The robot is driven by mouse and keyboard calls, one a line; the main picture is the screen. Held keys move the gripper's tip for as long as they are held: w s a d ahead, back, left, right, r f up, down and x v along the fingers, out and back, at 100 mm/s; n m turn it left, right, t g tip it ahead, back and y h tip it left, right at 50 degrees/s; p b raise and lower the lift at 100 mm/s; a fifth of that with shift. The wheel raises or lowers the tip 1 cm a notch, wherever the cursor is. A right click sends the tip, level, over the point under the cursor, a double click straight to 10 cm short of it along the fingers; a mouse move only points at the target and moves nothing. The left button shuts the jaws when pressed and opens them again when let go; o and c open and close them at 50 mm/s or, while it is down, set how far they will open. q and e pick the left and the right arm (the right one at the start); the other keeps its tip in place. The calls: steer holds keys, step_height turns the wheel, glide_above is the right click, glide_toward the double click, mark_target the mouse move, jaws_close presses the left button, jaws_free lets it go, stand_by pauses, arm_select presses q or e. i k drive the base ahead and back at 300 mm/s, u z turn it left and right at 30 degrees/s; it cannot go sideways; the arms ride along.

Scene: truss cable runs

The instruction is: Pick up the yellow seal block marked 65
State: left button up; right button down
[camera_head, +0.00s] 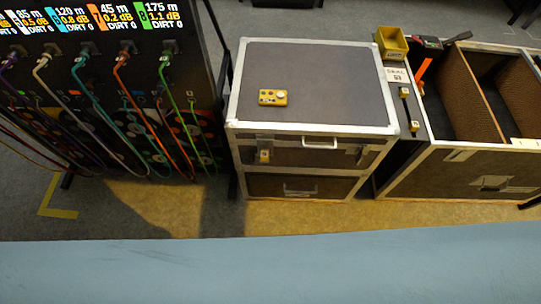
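Two small yellow blocks sit on the dark narrow strip right of the flight case, the far one (404,92) and the near one (414,126). All are too small for me to read a number, so I cannot tell which is marked 65. A yellow bin (391,43) stands at the far end of the strip, with a white label reading like "SEAL" (397,75) in front of it. Neither of my grippers is in view.
A yellow device (272,97) lies on the grey-topped flight case (330,75); the rest of that top is clear. A cable rack (110,70) with coloured cables stands left. An open divided crate (450,165) stands right. A red-orange tool (423,67) is beside the bin.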

mark_target(264, 154)
steer(key=k, duration=0.5)
steer(key=u, duration=2)
steer(key=i, duration=1.4)
steer(key=z, duration=2.3)
